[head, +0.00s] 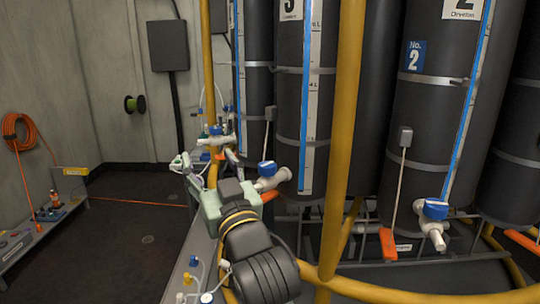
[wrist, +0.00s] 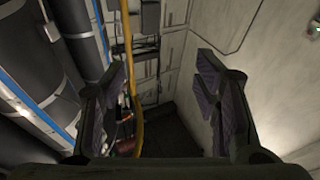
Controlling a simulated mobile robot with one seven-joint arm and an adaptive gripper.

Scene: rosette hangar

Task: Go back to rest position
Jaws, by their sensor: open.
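My gripper (wrist: 162,110) is open and empty in the wrist view, its two dark ridged fingers wide apart with nothing between them. In the head view my arm reaches forward at the lower middle, and its dark wrist hides what lies behind it. Past the open fingers, the wrist view shows a dark floor and a pale wall.
Tall black tanks (head: 425,130) with blue-handled valves (head: 435,209) fill the right. A yellow post (head: 342,130) and curved rail stand before them. A bench with fittings (head: 200,262) runs beside my arm. An orange hose (head: 17,130) hangs at left; the floor (head: 130,220) there is mostly clear.

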